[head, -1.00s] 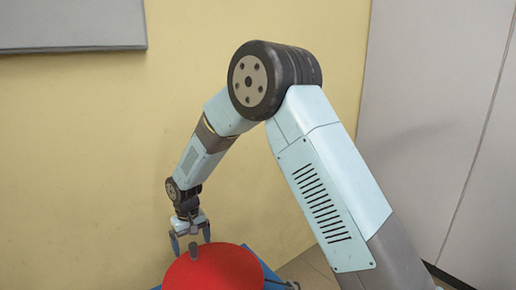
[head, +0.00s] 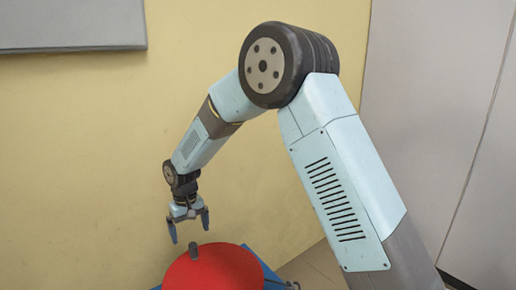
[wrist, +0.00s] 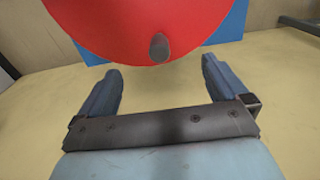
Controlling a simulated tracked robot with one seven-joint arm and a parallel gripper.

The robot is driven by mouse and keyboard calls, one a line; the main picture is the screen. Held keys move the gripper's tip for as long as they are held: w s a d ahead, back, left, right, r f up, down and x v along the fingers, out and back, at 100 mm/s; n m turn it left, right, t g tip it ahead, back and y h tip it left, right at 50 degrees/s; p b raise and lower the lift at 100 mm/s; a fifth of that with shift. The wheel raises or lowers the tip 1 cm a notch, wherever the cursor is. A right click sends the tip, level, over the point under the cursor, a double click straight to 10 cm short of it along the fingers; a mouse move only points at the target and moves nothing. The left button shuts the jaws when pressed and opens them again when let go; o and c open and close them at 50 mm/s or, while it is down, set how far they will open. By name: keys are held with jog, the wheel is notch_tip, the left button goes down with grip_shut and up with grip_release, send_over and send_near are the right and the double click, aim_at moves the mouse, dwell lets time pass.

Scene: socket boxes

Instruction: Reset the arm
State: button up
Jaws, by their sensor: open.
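My gripper (head: 189,228) hangs pointing down in the head view, its two blue fingers spread apart with nothing between them. It is above and slightly left of a dark grey peg (head: 194,251) that stands up from a round red thing (head: 215,271). In the wrist view my gripper (wrist: 161,92) is open. The grey peg (wrist: 159,47) and red surface (wrist: 135,20) lie beyond the fingertips, and the peg looks clear of both fingers. The lower part of the red thing is cut off by the head picture's edge.
A blue surface (head: 262,266) lies under and behind the red thing. A yellow wall (head: 80,150) stands behind my arm, with a grey panel (head: 70,24) at upper left. A light grey wall (head: 440,110) is at right. Space left of my gripper looks clear.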

jog(key=s+d+r+m+t, duration=0.3)
jog(key=d+r, duration=1.7)
jog(key=d, duration=0.5)
jog(key=s+d+r+m+t, duration=0.1)
jog(key=s+d+r+m, duration=0.1)
jog(key=s+d, duration=0.8)
jog(key=s+d+r+m+t, duration=0.1)
jog(key=s+d+r+m, duration=0.1)
jog(key=s+d, duration=0.7)
jog(key=shift+s+d+r+t, duration=0.35)
jog(key=shift+s+r, duration=0.3)
jog(key=shift+r, duration=0.25)
jog(key=shift+c, duration=0.4)
